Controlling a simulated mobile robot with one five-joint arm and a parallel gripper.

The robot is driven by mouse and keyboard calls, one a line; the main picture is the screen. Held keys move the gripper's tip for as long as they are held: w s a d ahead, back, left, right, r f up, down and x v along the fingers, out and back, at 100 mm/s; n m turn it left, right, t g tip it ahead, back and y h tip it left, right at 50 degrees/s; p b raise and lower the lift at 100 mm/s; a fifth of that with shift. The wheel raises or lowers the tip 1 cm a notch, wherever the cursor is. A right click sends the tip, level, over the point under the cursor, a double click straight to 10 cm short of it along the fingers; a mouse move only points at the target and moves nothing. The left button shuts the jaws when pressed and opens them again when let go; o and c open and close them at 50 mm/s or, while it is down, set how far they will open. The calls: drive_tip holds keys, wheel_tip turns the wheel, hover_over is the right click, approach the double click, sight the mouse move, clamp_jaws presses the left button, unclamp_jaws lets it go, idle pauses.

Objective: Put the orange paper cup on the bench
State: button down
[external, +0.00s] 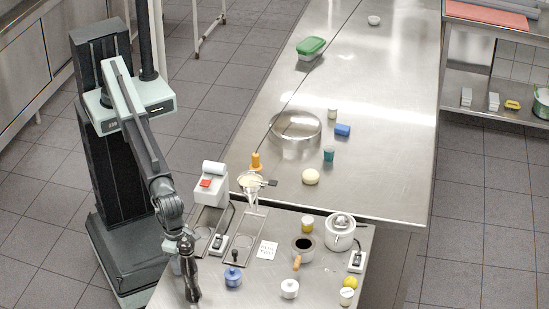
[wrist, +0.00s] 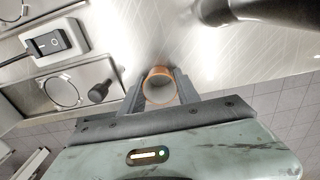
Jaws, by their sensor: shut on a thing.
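The orange paper cup (wrist: 158,70) is between the two fingers of my gripper (wrist: 160,82) in the wrist view. Its round rim and pale inside face the camera. The fingers are shut on its sides. In the external view my gripper (external: 174,248) is at the left edge of the front steel table, beside a dark pepper mill; the cup cannot be made out clearly there. Whether the cup touches the surface below cannot be told. The long steel bench (external: 375,150) stretches away behind the front table.
The dark pepper mill (external: 192,275) stands close to my gripper.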

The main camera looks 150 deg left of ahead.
drive_tip(key=shift+f, duration=0.15)
drive_tip(key=c, duration=0.9)
unclamp_jaws()
wheel_tip(320, 180, up, 13)
drive_tip(key=p, duration=1.2)
drive_tip(key=s+a+n, duration=0.3)
drive_tip(key=s+n, duration=0.6)
drive_tip(key=s+a+n, duration=0.3)
drive_tip(key=s+n, duration=0.6)
drive_tip(key=s, duration=0.1)
drive_tip(key=s+a+n, duration=0.2)
drive_tip(key=s+n, duration=0.7)
drive_tip(key=s, duration=0.1)
drive_tip(key=shift+s+a+f, duration=0.2)
drive_tip(key=shift+a+f, duration=0.1)
drive_tip(key=shift+a, duration=0.1)
